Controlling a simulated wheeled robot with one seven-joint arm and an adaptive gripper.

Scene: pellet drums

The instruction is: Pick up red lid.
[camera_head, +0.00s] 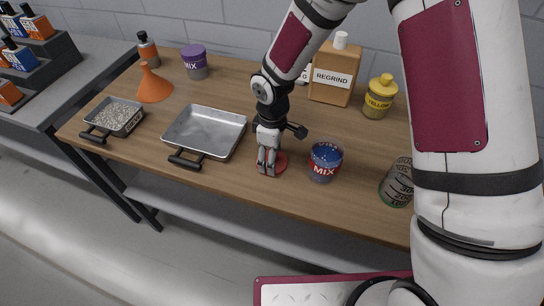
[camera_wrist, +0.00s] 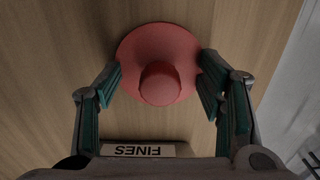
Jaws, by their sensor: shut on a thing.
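The red lid (camera_head: 280,163) is a flat round disc with a raised round knob in the wrist view (camera_wrist: 160,45). In the head view it is at the wooden table's front part, partly hidden by my gripper (camera_head: 267,170). In the wrist view my gripper (camera_wrist: 161,66) has its two green-padded fingers on opposite sides of the lid's rim, with the knob between them. It is shut on the lid. The lid looks flat at table level; I cannot tell whether it touches the table.
A MIX cup with blue contents (camera_head: 325,163) stands close right of the lid. A metal tray (camera_head: 205,133) is left. A FINES label (camera_wrist: 138,151) shows in the wrist view.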

